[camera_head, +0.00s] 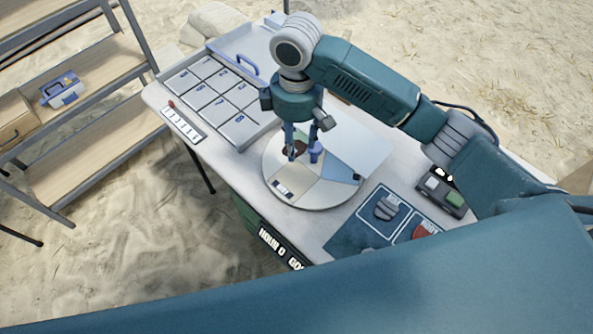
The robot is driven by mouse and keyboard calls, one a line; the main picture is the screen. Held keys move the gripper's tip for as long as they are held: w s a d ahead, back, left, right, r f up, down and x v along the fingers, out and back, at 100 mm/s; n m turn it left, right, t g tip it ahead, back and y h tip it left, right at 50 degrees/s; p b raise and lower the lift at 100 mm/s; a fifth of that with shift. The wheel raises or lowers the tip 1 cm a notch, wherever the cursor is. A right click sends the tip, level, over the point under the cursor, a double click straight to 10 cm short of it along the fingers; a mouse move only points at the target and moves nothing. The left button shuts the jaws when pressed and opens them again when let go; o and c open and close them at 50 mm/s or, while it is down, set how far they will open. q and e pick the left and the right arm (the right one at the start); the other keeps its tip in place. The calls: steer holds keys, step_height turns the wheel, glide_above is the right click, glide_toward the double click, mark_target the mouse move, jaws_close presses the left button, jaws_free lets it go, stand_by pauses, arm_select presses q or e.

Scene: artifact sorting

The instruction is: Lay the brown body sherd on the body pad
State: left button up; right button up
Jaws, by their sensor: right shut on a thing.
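My right gripper (303,152) points down over the round sectored disc (312,196) on the table. It is shut on a dark brown piece (292,148), apparently the brown body sherd, which the fingers largely hide. I cannot tell whether the piece touches the disc. A dark blue mat (352,233) with white-outlined pads lies right of the disc, near the front edge. One pad bears grey pieces (387,207), and a reddish piece (420,232) lies at another. The labels are too small to tell surely which is the body pad. My left gripper is out of view.
A tray of numbered tiles (213,95) with a blue handle stands on the table's left. A small box with a green part (454,199) is at the right, near my right arm. A shelf rack (85,135) stands left of the table.

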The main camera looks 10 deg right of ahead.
mark_target(298, 148)
step_height(298, 148, down, 5)
steer(key=shift+s+d+r, duration=0.1)
steer(key=shift+s+r, duration=0.05)
step_height(298, 148, down, 8)
steer(key=shift+p, duration=0.5)
steer(key=shift+f, duration=0.4)
steer(key=o, duration=1)
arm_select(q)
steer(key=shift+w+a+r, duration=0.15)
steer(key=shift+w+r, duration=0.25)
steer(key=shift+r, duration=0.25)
arm_select(e)
steer(key=shift+r, duration=0.25)
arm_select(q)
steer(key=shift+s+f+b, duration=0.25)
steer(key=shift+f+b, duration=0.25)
arm_select(e)
step_height(298, 148, up, 12)
steer(key=shift+f, duration=0.1)
